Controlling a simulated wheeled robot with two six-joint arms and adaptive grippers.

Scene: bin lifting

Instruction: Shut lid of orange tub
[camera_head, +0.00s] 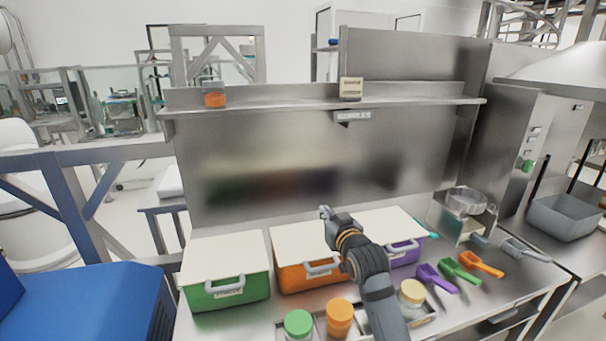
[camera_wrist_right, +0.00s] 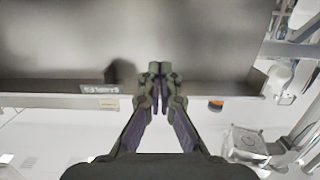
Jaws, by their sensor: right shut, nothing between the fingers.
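The orange tub (camera_head: 290,279) stands on the steel counter between a green tub and a purple tub in the head view. Its cream lid (camera_head: 295,243) lies flat across its top. A grey handle (camera_head: 322,268) is on its front. My right gripper (camera_head: 325,211) is above the right part of the orange tub, near the back edge of the lid. My right arm hides part of the tub's right side. The right gripper also shows in the right wrist view (camera_wrist_right: 160,72), with its fingers together and empty. My left gripper is not in view.
The green tub (camera_head: 227,292) and the purple tub (camera_head: 405,254) also have flat cream lids. Jars with green (camera_head: 298,323) and orange (camera_head: 340,315) tops stand in front. Several scoops lie at the right. A steel shelf (camera_head: 270,106) runs along the back panel.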

